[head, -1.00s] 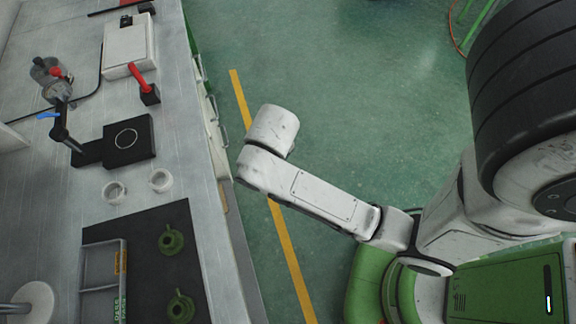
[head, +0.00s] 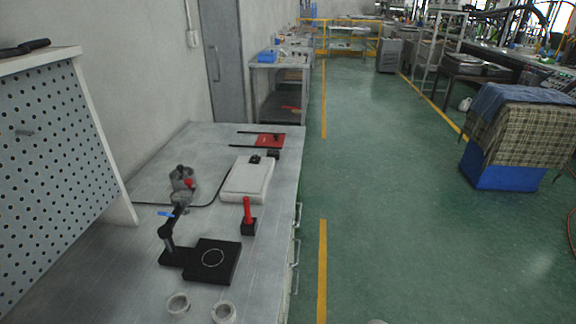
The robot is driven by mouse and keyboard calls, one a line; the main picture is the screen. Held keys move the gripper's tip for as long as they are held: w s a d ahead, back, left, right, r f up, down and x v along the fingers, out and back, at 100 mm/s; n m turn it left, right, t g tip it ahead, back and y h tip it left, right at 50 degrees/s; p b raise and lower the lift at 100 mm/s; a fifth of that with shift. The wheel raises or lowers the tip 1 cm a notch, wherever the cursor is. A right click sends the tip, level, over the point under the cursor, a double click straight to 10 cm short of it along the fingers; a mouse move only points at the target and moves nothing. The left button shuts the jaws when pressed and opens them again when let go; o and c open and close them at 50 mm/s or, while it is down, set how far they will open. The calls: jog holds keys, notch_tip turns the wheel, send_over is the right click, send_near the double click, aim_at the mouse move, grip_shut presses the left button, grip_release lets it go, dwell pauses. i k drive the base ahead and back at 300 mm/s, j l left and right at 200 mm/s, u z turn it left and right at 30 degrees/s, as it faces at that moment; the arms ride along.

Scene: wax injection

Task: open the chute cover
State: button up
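No chute cover can be made out for certain in the head view. A grey workbench (head: 110,285) runs along the left. On it stands a black stand (head: 226,246) with a ring mark, an upright post with a blue lever, and a grey device with a red knob (head: 183,178). Behind it lies a flat white box (head: 246,180), with a red handle (head: 247,210) on a black block in front. My gripper is out of view.
Two small white cups (head: 178,303) stand near the bench's front. A perforated panel (head: 55,150) rises at left. A blue bin (head: 500,172) under a checkered cloth (head: 528,130) stands at right. The green floor (head: 400,220) between is clear.

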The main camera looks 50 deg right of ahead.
aim_at(264, 139)
jog(key=i+l, duration=0.25)
jog(key=l, duration=0.15)
jog(key=i+l+z, duration=0.15)
jog(key=l, duration=0.3)
jog(key=i+l, duration=0.3)
jog(key=i+l+z, duration=0.1)
jog(key=i+l, duration=0.15)
jog(key=l, duration=0.25)
